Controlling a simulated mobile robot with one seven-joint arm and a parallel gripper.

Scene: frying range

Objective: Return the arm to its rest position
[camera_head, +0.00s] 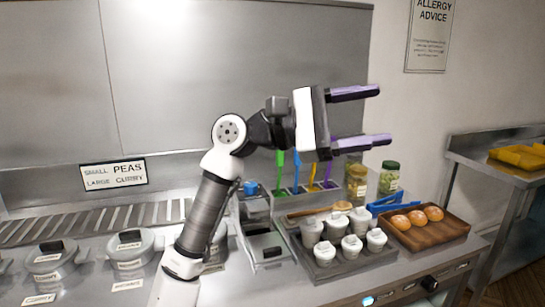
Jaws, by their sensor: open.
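My gripper (362,117) is in the upper middle of the head view, at the end of my white and black arm. Its two purple fingers point right and stand wide apart, with nothing between them. It is raised above the counter, in front of the steel back wall. My arm rises from the lower middle and bends at a round white joint.
Below are a tray of white lidded cups (351,247), a wooden tray of buns (450,230), jars (389,178) and coloured-handled utensils (279,170). Lidded pots (130,248) stand at left. A side table (495,166) holds yellow trays (515,158). The space right of my gripper looks clear.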

